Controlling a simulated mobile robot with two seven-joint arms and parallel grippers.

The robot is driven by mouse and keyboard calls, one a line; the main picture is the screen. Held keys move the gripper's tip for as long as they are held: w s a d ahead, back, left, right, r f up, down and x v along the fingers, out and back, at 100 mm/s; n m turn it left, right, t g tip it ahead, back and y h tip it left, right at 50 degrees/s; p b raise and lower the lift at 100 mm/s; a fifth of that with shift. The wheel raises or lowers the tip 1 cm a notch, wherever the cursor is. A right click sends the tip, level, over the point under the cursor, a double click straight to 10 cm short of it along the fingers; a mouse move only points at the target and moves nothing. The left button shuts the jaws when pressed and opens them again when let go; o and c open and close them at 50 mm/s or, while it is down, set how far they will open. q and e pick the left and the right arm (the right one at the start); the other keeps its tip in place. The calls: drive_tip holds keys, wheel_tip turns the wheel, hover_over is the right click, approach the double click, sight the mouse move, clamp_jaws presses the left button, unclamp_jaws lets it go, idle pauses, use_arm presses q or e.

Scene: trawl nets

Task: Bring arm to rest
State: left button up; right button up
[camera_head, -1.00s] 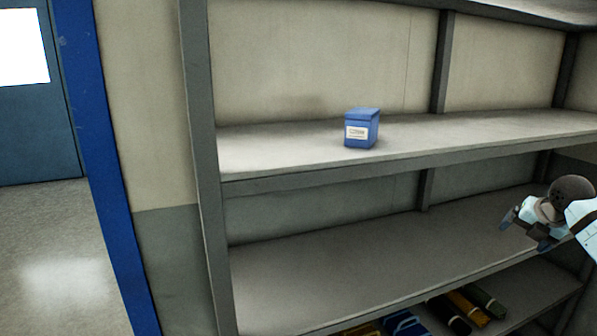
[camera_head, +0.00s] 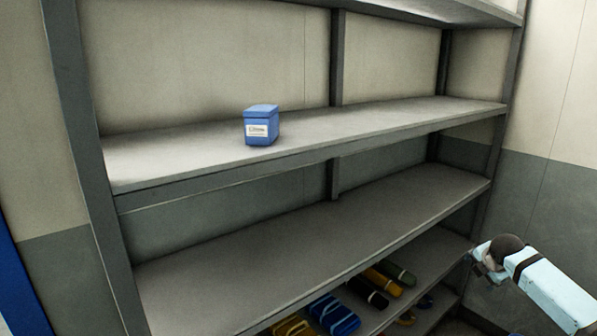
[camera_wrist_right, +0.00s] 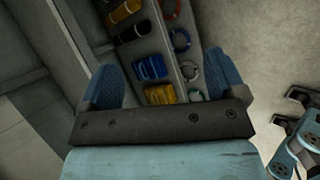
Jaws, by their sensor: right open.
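My right gripper (camera_head: 474,258) is at the right of the head view, at the end of a pale blue arm, in front of the right end of the lower shelves. In the right wrist view its two blue fingers (camera_wrist_right: 163,82) are spread wide apart, open, with nothing between them. The fingers are small and partly hidden by the wrist in the head view. My left gripper does not show in the head view.
A grey shelf rack (camera_head: 300,220) fills the head view. A blue lidded box (camera_head: 261,126) stands on its upper shelf; the middle shelf is bare. Coloured bundles (camera_head: 335,315) lie on the low shelf. The wrist view also shows rings (camera_wrist_right: 188,70) and open floor (camera_wrist_right: 265,45).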

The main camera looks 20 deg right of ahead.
drive_tip(key=w+r+m+t+h, duration=0.2)
drive_tip(key=w+r+m+t, duration=0.5)
drive_tip(key=r+m+t, duration=0.4)
drive_tip(key=s+a+f+g+y, duration=0.1)
drive_tip(key=s+a+f+y, duration=0.15)
drive_tip(key=a+f, duration=0.55)
drive_tip(key=s+a+f+m+g+y, duration=0.1)
drive_tip(key=s+a+f, duration=0.3)
drive_tip(key=a+f, duration=0.35)
drive_tip(key=s+a+f+g+y, duration=0.1)
drive_tip(key=s+a+f+y, duration=0.1)
drive_tip(key=s+a+f, duration=0.4)
drive_tip(key=s+a+f+m+g+y, duration=0.1)
drive_tip(key=s+a+f, duration=0.2)
drive_tip(key=s+a, duration=0.4)
drive_tip(key=s+a+f+m+g+y, duration=0.1)
drive_tip(key=s+a+f, duration=0.3)
drive_tip(key=s+a, duration=0.3)
drive_tip(key=s+a+f+m+g+y, duration=0.1)
drive_tip(key=s+a+f, duration=0.2)
drive_tip(key=s+a, duration=0.4)
drive_tip(key=a, duration=0.8)
drive_tip(key=shift+s+f+y, duration=0.25)
drive_tip(key=shift+f+y, duration=0.05)
drive_tip(key=shift+y, duration=0.05)
